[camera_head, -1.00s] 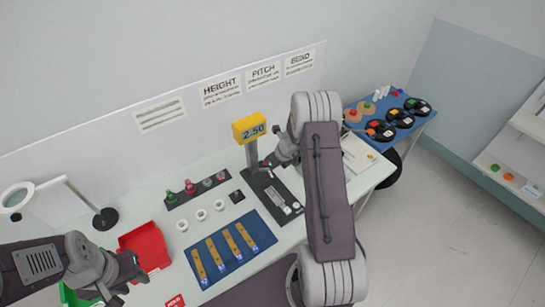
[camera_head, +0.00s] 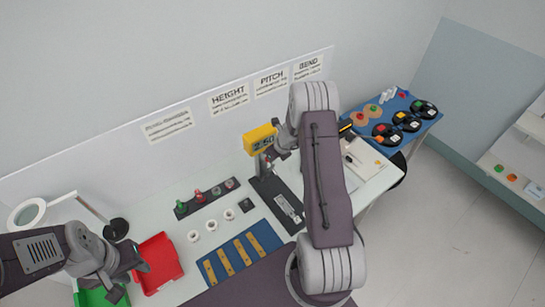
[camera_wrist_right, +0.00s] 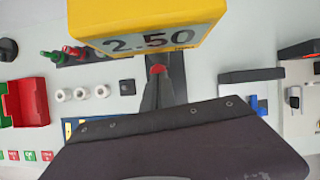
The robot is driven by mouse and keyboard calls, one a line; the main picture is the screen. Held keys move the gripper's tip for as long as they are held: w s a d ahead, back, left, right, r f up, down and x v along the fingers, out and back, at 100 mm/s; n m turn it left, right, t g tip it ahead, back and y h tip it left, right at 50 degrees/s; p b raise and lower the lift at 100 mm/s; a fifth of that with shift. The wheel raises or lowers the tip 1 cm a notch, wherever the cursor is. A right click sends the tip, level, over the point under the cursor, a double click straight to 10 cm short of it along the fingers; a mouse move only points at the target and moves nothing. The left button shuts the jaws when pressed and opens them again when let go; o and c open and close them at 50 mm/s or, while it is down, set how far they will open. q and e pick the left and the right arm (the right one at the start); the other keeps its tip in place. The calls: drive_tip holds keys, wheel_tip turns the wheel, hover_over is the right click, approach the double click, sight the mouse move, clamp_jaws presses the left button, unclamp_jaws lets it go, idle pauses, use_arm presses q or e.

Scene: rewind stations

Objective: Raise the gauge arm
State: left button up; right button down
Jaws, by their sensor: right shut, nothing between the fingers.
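The height gauge has a yellow head (camera_head: 260,139) reading 2.50, on a grey post above a dark base (camera_head: 277,200). In the right wrist view the yellow head (camera_wrist_right: 150,22) is close and large at the top, with a small red part (camera_wrist_right: 157,70) below it. The gauge arm cannot be made out clearly. My right gripper (camera_head: 274,154) is shut and empty, just below and right of the yellow head; I cannot tell whether it touches the gauge. My left gripper (camera_head: 139,277) is open and empty, near the red bin (camera_head: 158,262).
A blue mat (camera_head: 268,232) with several brass strips lies in front of the gauge. A blue side table (camera_head: 425,126) is at right.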

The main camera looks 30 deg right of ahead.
idle(0.4)
drive_tip(key=shift+w+r+p, duration=0.15)
drive_tip(key=shift+r+p, duration=0.4)
wheel_tip(320, 180, up, 9)
drive_tip(key=p, duration=0.7)
drive_tip(key=shift+d+p, duration=0.15)
drive_tip(key=shift+p, duration=0.25)
drive_tip(key=shift+f, duration=0.1)
